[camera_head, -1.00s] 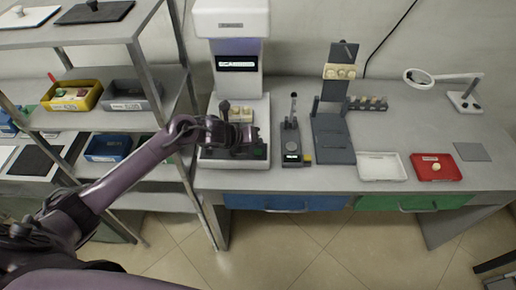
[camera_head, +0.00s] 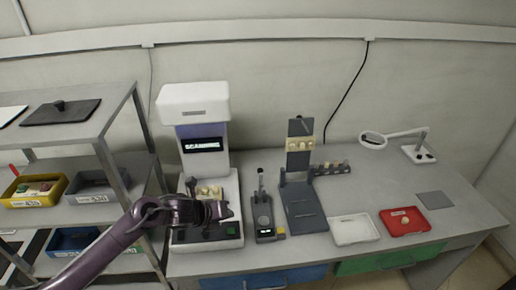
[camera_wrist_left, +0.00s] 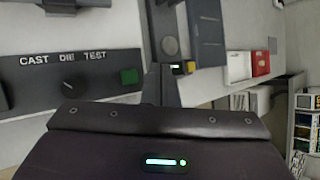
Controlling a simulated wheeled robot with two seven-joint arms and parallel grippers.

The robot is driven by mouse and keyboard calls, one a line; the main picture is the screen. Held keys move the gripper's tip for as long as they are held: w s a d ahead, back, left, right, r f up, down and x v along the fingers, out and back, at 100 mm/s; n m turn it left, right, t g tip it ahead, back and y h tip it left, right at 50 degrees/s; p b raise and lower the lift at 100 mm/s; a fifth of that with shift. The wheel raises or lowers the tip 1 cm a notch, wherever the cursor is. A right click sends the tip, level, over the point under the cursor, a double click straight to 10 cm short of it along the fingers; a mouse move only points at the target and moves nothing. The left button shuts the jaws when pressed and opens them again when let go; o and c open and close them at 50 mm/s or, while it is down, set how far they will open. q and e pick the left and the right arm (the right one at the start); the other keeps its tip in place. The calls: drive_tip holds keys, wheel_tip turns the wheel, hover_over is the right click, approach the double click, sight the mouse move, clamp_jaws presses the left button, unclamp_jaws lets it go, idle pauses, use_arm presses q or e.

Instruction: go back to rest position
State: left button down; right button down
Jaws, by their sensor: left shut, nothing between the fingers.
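My left arm comes in from the lower left in the head view. Its gripper (camera_head: 226,211) is shut and empty, in front of the white scanning machine (camera_head: 194,110), whose screen reads "SCANNING". The gripper is over the machine's front panel, near the green button (camera_head: 231,231); I cannot tell whether it touches. In the left wrist view the panel (camera_wrist_left: 50,80) reads "CAST DIE TEST", with a dark knob at the left and the green button (camera_wrist_left: 129,76) clear of the gripper. My right gripper is not in view.
A shelf rack (camera_head: 118,170) with a yellow bin (camera_head: 15,200) and other bins stands at the left. On the bench are a small grey device (camera_head: 263,218), a dark stand (camera_head: 303,208), a white tray (camera_head: 352,230), a red tray (camera_head: 404,221) and a magnifier lamp (camera_head: 374,140).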

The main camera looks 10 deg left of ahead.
use_arm(q)
drive_tip(key=s+d+n+y, duration=0.2)
drive_tip(key=s+d+n, duration=0.4)
drive_tip(key=s+n, duration=0.45)
drive_tip(key=s+a+r+n+g+y, duration=0.15)
drive_tip(key=s+a+n, duration=0.25)
drive_tip(key=s+n, duration=0.6)
drive_tip(key=s+a+r+n+g+y, duration=0.1)
drive_tip(key=s+a+n+g, duration=0.25)
drive_tip(key=s+n, duration=0.55)
wheel_tip(320, 180, down, 29)
drive_tip(key=w+n+b, duration=0.1)
drive_tip(key=n+b, duration=0.1)
drive_tip(key=s+a+f+g, duration=0.1)
drive_tip(key=s+f, duration=0.9)
drive_tip(key=f, duration=0.1)
drive_tip(key=s+a+f+b, duration=0.1)
drive_tip(key=s+a+f, duration=0.1)
drive_tip(key=s+f, duration=0.8)
drive_tip(key=shift+s+a+f+g, duration=0.15)
drive_tip(key=shift+a+f+g, duration=0.1)
drive_tip(key=shift+f+g, duration=0.25)
drive_tip(key=shift+f+m, duration=0.1)
drive_tip(key=shift+m, duration=0.15)
